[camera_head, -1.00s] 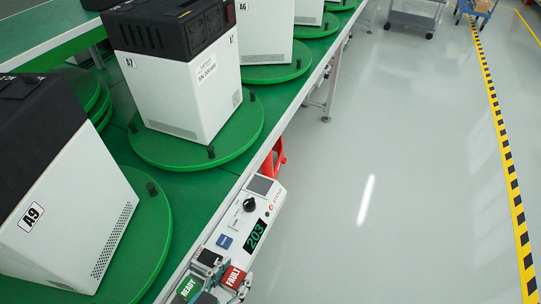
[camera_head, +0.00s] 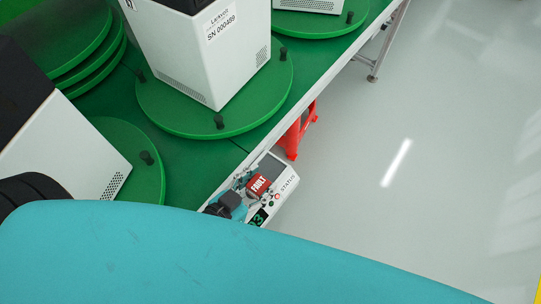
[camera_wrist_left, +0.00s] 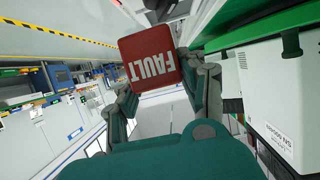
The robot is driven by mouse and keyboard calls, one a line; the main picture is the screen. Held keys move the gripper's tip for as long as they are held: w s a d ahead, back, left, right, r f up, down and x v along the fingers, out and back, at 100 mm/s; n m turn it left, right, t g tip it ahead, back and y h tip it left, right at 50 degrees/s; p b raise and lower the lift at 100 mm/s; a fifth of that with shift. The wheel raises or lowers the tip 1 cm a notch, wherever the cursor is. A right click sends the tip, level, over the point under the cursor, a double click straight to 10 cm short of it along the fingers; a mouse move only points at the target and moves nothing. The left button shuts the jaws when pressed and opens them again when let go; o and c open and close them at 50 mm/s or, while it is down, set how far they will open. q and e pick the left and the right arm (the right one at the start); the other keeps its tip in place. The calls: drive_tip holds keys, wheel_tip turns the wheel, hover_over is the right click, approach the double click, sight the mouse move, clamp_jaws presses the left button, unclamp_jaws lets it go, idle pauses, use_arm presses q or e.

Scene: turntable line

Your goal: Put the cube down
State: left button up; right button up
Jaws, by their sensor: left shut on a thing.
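The red cube marked FAULT (camera_head: 259,186) is above the control box (camera_head: 285,183) at the edge of the green line. It fills the upper middle of the left wrist view (camera_wrist_left: 151,58), its lettering upside down there. My left gripper (camera_head: 252,187) is shut on the cube, with a finger on each side in the left wrist view (camera_wrist_left: 157,75). I cannot tell whether the cube touches the box. My teal arm covers the bottom of the head view and hides part of the box. My right gripper is not in view.
White units stand on green turntables (camera_head: 170,116) along the line, close to the control box. A red object (camera_head: 298,130) is under the line's edge. The grey floor (camera_head: 440,150) at the right is clear.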

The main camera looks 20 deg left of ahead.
use_arm(q)
drive_tip(key=w, duration=0.7)
drive_tip(key=shift+w+a+f+p, duration=0.1)
drive_tip(key=shift+w+f+p, duration=0.25)
drive_tip(key=shift+w, duration=0.45)
wheel_tip(320, 180, down, 3)
drive_tip(key=shift+w+f, duration=0.1)
drive_tip(key=shift+f, duration=0.2)
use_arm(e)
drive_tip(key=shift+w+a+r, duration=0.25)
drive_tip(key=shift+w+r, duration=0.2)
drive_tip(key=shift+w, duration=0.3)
use_arm(q)
drive_tip(key=shift+f, duration=0.2)
drive_tip(key=o, duration=0.9)
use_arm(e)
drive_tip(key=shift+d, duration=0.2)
